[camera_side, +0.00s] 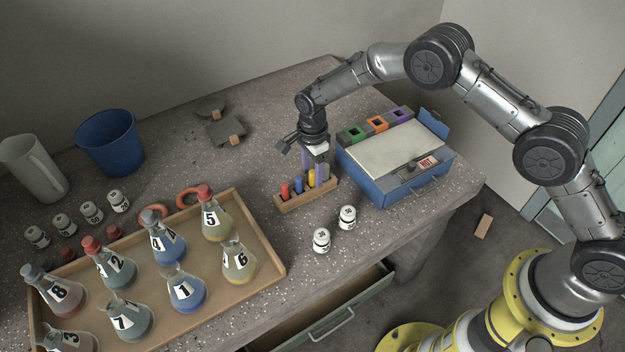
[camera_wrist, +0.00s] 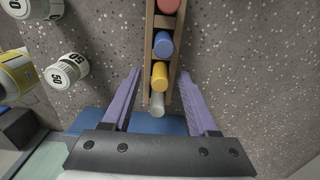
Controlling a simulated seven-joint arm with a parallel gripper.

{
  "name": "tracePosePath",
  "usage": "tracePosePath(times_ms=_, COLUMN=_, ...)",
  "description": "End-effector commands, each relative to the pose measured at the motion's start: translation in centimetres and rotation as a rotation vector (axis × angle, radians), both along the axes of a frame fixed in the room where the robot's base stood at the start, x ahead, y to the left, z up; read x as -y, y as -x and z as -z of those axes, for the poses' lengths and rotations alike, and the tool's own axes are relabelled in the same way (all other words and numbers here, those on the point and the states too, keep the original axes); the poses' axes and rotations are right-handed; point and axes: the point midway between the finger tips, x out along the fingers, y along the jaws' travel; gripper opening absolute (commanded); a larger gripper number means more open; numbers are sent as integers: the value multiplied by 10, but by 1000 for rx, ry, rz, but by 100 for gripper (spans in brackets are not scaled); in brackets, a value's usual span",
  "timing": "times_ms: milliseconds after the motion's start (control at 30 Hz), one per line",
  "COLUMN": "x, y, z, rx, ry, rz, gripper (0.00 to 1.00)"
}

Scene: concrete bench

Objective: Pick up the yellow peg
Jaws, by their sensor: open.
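The yellow peg (camera_wrist: 159,77) stands in a narrow wooden rack (camera_wrist: 149,22), between a blue peg (camera_wrist: 163,45) and a grey peg (camera_wrist: 157,105). In the side view the yellow peg (camera_side: 312,179) shows partly beside my fingers, and the rack (camera_side: 310,197) sits left of the blue box. My gripper (camera_side: 315,178) points down over the rack's right part. In the wrist view my gripper (camera_wrist: 160,73) is open, its two purple fingers on either side of the rack at the yellow peg. Nothing is held. I cannot tell exactly how low the fingertips are.
A red peg (camera_side: 284,190) is at the rack's left end. The blue box (camera_side: 376,182) with a white top stands close on the right. Two white weights (camera_side: 347,217) stand in front. A wooden tray of numbered flasks (camera_side: 277,260) lies to the left.

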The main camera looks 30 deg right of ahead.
Motion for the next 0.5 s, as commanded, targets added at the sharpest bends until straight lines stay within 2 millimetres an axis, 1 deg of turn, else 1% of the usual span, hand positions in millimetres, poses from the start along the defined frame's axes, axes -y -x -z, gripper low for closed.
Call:
tracePosePath(times_ms=33, x=0, y=0, z=5, rx=-1, ry=0, rz=0, gripper=60)
tracePosePath(times_ms=100, x=0, y=0, z=7, rx=0, ry=0, rz=0, gripper=60)
tracePosePath(times_ms=300, x=0, y=0, z=8, rx=1, ry=0, rz=0, gripper=60)
tracePosePath(times_ms=333, x=0, y=0, z=8, rx=1, ry=0, rz=0, gripper=58)
tracePosePath(times_ms=467, x=0, y=0, z=8, rx=1, ry=0, rz=0, gripper=34)
tracePosePath(times_ms=500, x=0, y=0, z=8, rx=1, ry=0, rz=0, gripper=27)
